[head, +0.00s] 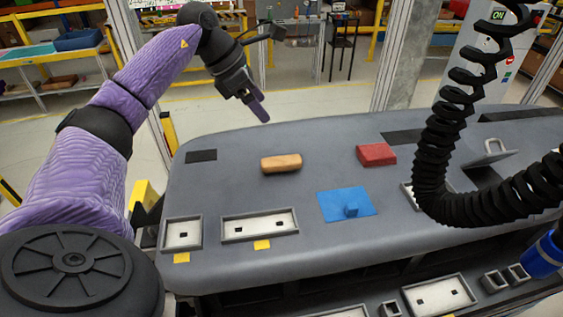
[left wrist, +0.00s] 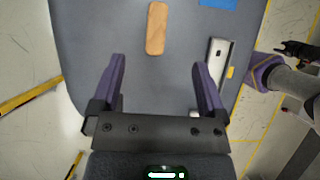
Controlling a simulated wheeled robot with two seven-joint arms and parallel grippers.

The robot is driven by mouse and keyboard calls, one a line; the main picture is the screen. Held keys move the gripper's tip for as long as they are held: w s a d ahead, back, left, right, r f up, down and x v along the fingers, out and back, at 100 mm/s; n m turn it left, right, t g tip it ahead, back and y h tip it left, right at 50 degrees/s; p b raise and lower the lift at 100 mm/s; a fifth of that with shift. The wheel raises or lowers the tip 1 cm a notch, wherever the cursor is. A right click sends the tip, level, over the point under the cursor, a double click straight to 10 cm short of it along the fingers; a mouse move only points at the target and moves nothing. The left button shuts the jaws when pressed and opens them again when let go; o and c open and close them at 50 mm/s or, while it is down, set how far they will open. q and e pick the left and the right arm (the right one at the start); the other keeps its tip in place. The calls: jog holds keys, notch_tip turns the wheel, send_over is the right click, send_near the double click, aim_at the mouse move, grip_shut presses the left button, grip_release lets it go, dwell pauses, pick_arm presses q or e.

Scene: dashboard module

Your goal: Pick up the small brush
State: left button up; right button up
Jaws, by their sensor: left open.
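A light-brown, rounded oblong piece (head: 281,163) lies on the grey dashboard, left of its middle; it may be the small brush, but I see no bristles. In the left wrist view this brown piece (left wrist: 156,28) lies beyond my fingertips, near the top edge. My left gripper (head: 255,107) is above the dashboard's far left edge, up and left of the brown piece. In the left wrist view my left gripper (left wrist: 159,67) has its two purple fingers wide apart with nothing between them. My right gripper does not show.
A red block (head: 376,154) and a blue sheet (head: 335,204) with a small blue post lie on the dashboard (head: 235,190). White recessed trays (head: 245,229) line the near edge. A thick black coiled hose (head: 433,160) hangs over the right side. Surface around the brown piece is clear.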

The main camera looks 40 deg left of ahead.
pick_arm(q)
jog(key=b, duration=0.6)
send_near(281, 160)
jog(key=shift+w+d+f, duration=0.15)
jog(key=shift+w+f, duration=0.05)
jog(key=shift+w, duration=0.15)
jog(key=x, duration=0.9)
jog(key=shift+s+f, duration=0.1)
jog(key=shift+f, duration=0.4)
grip_shut()
